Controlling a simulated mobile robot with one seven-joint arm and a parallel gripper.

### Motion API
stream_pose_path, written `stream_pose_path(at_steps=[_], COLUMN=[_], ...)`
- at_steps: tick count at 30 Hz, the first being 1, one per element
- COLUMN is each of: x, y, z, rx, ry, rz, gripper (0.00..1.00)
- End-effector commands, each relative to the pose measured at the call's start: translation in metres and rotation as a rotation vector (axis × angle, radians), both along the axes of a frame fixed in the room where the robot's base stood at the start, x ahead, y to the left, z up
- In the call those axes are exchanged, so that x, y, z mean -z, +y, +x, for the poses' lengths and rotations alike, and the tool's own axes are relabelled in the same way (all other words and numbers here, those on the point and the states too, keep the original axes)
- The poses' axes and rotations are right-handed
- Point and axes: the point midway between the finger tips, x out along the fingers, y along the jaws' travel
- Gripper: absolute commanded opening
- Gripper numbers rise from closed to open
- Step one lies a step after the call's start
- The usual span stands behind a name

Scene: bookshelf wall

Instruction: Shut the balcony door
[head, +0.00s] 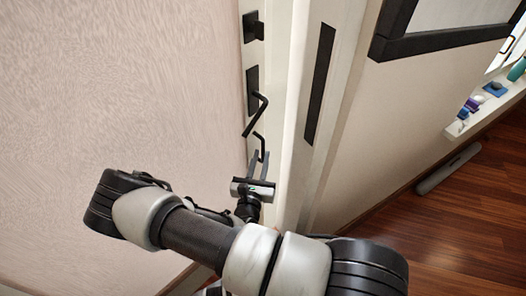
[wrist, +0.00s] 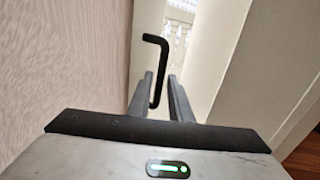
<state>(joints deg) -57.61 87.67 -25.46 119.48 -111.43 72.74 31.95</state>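The balcony door (head: 140,80) is the pale textured panel on the left of the head view; it also fills the left of the wrist view (wrist: 60,60). It stands ajar, with a gap beside its edge. A black lever handle (head: 258,112) is on the door's edge side, and a second black hooked handle (head: 262,142) shows just below it. In the wrist view a black hooked handle (wrist: 164,45) hangs down between my fingertips. My gripper (head: 259,158) is open, its fingers apart on either side of the handle; contact is unclear.
The white door frame (head: 325,80) with a black strip stands close to the right of my gripper. A pale balustrade (wrist: 178,35) shows through the gap. A sill with small objects (head: 490,100) is at far right.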

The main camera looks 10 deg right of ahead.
Motion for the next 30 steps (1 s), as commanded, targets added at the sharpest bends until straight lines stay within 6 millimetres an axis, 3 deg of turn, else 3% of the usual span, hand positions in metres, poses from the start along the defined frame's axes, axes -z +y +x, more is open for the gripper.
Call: stream_pose_path(at_steps=[6,18,22,30], x=[0.000,0.000,0.000,0.000], y=[-0.012,-0.014,-0.014,-0.014], z=[0.026,0.033,0.033,0.033], rx=[0.001,0.000,0.000,0.000], ry=[-0.001,0.001,0.001,0.000], rz=[0.000,0.000,0.000,0.000], gripper=[0.18,0.18,0.00,0.00])
